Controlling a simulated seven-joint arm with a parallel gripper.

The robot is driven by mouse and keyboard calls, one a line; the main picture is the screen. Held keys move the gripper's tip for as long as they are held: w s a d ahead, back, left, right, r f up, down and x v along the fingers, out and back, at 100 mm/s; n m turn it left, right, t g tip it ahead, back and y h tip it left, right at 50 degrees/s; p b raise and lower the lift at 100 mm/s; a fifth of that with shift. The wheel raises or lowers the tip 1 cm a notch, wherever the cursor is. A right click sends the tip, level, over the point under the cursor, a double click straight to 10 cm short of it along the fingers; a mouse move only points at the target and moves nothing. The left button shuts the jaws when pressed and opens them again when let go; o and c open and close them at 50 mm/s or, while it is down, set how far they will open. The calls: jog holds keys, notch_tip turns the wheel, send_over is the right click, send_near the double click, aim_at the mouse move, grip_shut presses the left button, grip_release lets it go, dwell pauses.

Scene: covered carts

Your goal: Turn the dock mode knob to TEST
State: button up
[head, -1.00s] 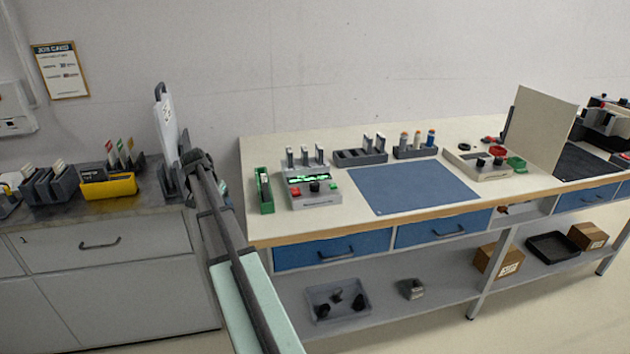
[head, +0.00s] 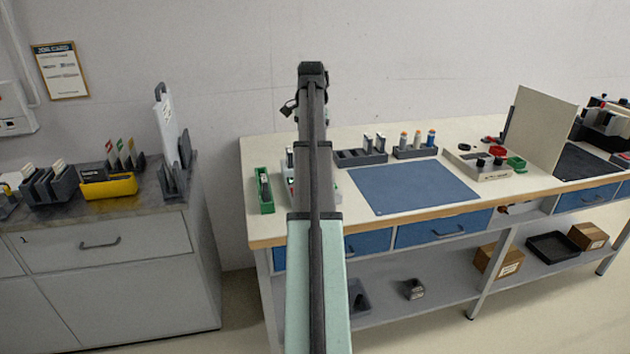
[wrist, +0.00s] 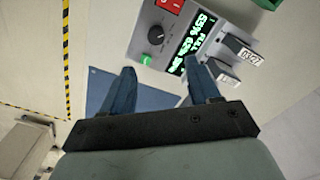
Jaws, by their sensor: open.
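The dock (wrist: 168,20) is a grey box in the wrist view, with a lit green-on-black display (wrist: 191,42) and a red key (wrist: 169,4). Its black round knob (wrist: 156,36) carries a pale pointer mark; I cannot read any mode labels. A green button (wrist: 146,60) sits near the knob. Labelled dark modules (wrist: 240,48) stand beside the display. My gripper (wrist: 164,67) is open and empty, its blue fingers apart and below the knob in the picture, not around it. In the head view my arm hides most of the dock (head: 290,190).
A blue mat (head: 415,185) lies to the dock's right on the bench. A green holder (head: 265,192) stands just left of it. Grey racks (head: 360,157) stand behind the mat, and an upright beige panel (head: 540,130) stands further right.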

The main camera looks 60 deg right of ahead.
jog(key=f, duration=0.9)
jog(key=s+f, duration=0.1)
jog(key=f, duration=0.3)
jog(key=shift+d+f, duration=0.1)
jog(key=shift+f, duration=0.2)
jog(key=c, duration=1)
